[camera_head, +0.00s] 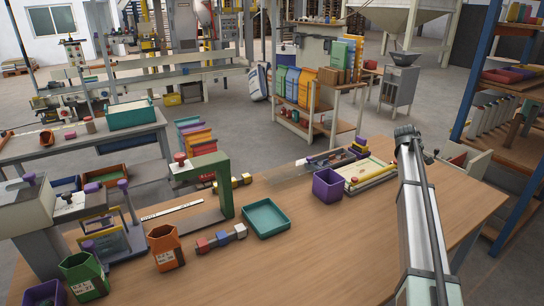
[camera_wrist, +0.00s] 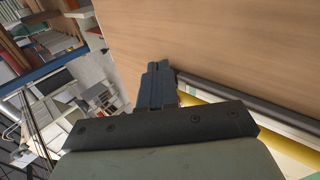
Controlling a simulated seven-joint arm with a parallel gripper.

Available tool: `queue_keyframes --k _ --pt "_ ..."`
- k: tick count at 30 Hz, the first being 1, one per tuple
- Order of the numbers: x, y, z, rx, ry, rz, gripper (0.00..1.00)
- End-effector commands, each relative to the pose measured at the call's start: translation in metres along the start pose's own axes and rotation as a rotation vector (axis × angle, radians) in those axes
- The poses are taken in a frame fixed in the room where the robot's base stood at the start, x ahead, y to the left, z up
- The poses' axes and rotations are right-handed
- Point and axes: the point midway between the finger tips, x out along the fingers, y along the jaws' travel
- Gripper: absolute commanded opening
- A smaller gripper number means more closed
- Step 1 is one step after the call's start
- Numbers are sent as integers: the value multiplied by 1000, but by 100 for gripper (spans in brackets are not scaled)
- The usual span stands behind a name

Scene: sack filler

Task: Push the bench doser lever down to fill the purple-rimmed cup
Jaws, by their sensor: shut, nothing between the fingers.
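My gripper (camera_wrist: 157,85) shows in the wrist view with its dark fingers together and empty, over the edge of a wooden bench. In the head view my arm rises on the right to a dark end; the fingers cannot be made out there. A grey box with a purple knob (camera_head: 28,178) stands at the bench's left end, with purple-topped posts (camera_head: 123,185) beside it. It may be the doser; its lever is not clear. A green bracket (camera_head: 222,185) with a red knob stands right of it. I cannot tell which cup is purple-rimmed.
A teal tray (camera_head: 266,218), an orange cup (camera_head: 166,248) and a green cup (camera_head: 84,278) stand further left. The bench's right front is clear. A blue-framed shelf (camera_head: 478,65) stands right.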

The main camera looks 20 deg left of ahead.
Motion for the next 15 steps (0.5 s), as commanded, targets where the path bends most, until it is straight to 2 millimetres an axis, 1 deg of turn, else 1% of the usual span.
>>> queue_keyframes --k 1,3,8,15 --pt "-13 -7 -17 -2 16 -6 0" --pt "-29 -17 -38 -1 35 -20 0" --pt "-67 -42 -84 -2 77 -52 0" --pt "-127 -82 -146 -10 139 -103 0"
